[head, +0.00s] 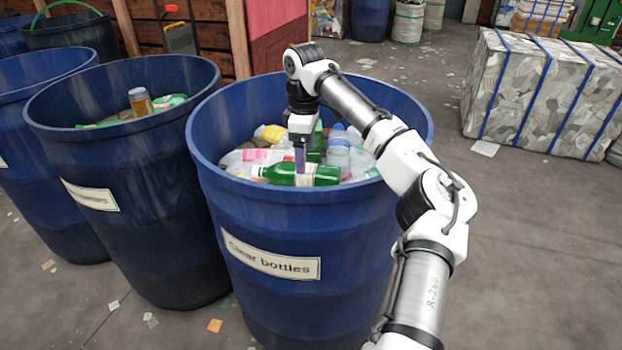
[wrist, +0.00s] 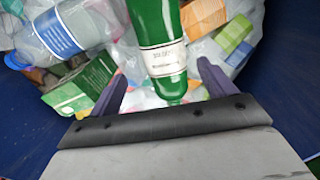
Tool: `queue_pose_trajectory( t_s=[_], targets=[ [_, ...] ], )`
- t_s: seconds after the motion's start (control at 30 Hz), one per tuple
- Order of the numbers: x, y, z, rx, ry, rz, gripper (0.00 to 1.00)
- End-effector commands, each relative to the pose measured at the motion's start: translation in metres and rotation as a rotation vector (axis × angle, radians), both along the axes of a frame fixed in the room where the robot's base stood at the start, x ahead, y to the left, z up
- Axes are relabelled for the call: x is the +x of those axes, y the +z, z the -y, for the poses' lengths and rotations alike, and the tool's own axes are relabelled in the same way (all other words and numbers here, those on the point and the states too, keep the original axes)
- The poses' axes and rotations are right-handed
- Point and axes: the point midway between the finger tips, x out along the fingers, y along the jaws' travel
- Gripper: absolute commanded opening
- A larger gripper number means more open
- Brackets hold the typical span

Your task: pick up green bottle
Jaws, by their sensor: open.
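A green bottle (head: 322,175) with a white label lies on its side on top of the load in the blue bin marked "Clear bottles" (head: 300,225). In the wrist view the bottle (wrist: 158,25) shows large, its narrow end pointing toward my gripper. My gripper (head: 301,160) reaches down into the bin over the bottle. In the wrist view its two purple fingers (wrist: 162,82) are apart, one on each side of the bottle's label and neck end. Whether the fingers touch the bottle I cannot tell.
Clear bottles with blue labels (wrist: 60,30), a green carton (wrist: 85,88) and other items lie around it. The bin wall (wrist: 285,75) is close on the right. Another blue bin (head: 130,200) stands to the left. A strapped bale (head: 540,95) sits on the floor at right.

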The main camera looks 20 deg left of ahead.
Motion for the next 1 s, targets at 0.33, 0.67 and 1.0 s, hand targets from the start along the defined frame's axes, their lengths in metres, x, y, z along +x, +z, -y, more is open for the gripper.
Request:
queue_pose_trajectory(
  t_s=[0.33,0.67,1.0],
  targets=[
    [-0.005,-0.033,0.002,-0.002,0.000,0.000,0.82],
    [-0.008,-0.065,0.000,0.002,-0.001,0.001,0.82],
    [-0.008,-0.064,0.000,0.002,0.000,0.001,0.60]
  ],
)
